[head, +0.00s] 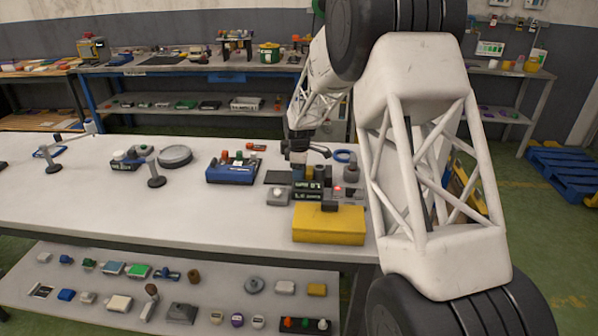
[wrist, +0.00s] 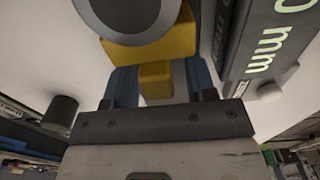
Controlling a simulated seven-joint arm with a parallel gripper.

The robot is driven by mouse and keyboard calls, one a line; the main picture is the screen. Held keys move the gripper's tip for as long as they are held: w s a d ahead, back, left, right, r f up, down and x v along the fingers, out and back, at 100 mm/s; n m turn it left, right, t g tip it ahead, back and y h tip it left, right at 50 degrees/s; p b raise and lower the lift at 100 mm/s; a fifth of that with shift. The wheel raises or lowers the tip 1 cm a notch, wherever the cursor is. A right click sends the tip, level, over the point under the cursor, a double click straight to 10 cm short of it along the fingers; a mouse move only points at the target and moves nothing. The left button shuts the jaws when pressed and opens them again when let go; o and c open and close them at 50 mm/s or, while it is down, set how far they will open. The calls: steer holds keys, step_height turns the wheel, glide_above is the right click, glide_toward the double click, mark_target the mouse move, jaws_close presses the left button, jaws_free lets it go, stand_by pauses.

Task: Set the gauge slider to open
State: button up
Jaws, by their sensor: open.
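A dark gauge housing (head: 308,190) with green lettering stands on the white bench in the head view. In the wrist view the gauge panel (wrist: 262,45) is at the upper right, with green lettering ending in "0 mm". My gripper (wrist: 158,85) is open beside this panel, with one blue finger on each side of a small yellow block (wrist: 156,80). A gap shows at the block's right; I cannot tell whether either finger touches it. I cannot tell for sure which part is the gauge slider. In the head view my arm reaches down behind the housing, and the fingertips are hidden.
A yellow box (head: 328,226) stands in front of the gauge. A grey block with a pale button (head: 279,196) is to its left, and a blue box (head: 232,170) is farther left. The bench's left front (head: 120,215) is clear.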

mark_target(275, 176)
jaws_close()
stand_by(0.3)
steer(key=shift+a, duration=0.1)
steer(key=a, duration=0.8)
steer(key=shift+a, duration=0.3)
jaws_free()
step_height(275, 176, up, 8)
stand_by(0.6)
